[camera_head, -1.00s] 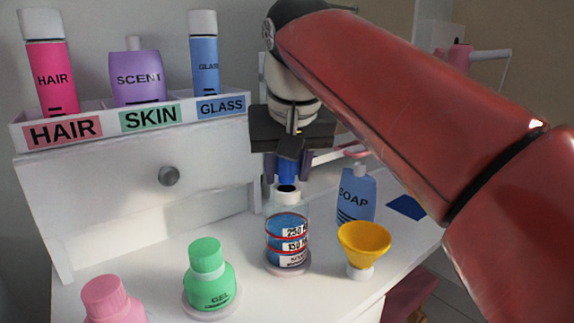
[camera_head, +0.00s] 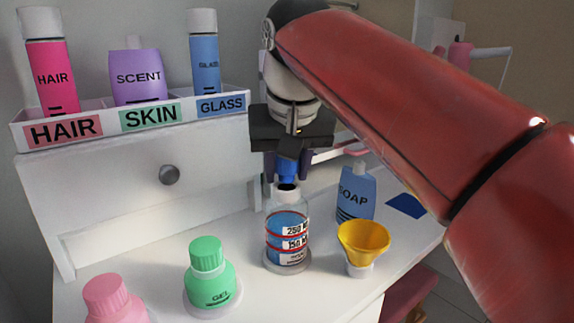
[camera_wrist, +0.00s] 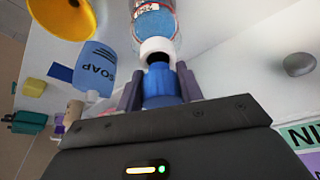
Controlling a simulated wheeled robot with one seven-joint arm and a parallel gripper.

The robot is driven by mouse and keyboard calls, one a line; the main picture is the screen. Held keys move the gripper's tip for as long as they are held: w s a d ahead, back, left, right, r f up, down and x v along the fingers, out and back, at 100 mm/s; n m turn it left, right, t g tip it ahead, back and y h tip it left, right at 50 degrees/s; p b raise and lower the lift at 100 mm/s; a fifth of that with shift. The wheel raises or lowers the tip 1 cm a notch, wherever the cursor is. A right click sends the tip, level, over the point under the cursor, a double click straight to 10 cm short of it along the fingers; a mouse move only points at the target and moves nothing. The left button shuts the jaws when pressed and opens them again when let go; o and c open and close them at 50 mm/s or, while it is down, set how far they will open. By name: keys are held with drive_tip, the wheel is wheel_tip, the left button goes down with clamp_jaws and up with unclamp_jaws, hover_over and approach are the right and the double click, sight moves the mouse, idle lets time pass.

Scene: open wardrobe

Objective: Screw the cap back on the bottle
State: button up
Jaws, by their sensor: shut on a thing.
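A clear bottle (camera_head: 287,232) with blue contents and volume labels stands upright on the white counter. Its white neck (camera_head: 286,194) is open with a dark mouth. My gripper (camera_head: 288,172) is shut on a blue cap (camera_head: 287,171) and holds it directly above the neck. In the wrist view the cap (camera_wrist: 160,88) sits between both fingers of my gripper (camera_wrist: 160,92). There it lies close to the neck (camera_wrist: 157,47) of the bottle (camera_wrist: 155,20). I cannot tell whether cap and neck touch.
A yellow funnel (camera_head: 363,239) and a blue soap bottle (camera_head: 355,195) stand to the right of the bottle. A green gel bottle (camera_head: 210,275) and a pink bottle (camera_head: 112,299) stand to the left. A labelled shelf (camera_head: 90,128) holds several bottles behind.

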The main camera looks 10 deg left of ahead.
drive_tip(key=shift+f, duration=0.2)
idle(0.7)
drive_tip(key=shift+r, duration=0.15)
drive_tip(key=shift+r+p, duration=0.2)
drive_tip(key=shift+p, duration=0.35)
drive_tip(key=shift+p, duration=0.6)
idle(1.3)
drive_tip(key=shift+f+b, duration=0.35)
drive_tip(key=shift+f, duration=0.1)
drive_tip(key=shift+r+p, duration=0.35)
drive_tip(key=shift+p, duration=0.05)
idle(0.9)
drive_tip(key=shift+f+b, duration=0.3)
drive_tip(key=shift+f, duration=0.05)
idle(0.9)
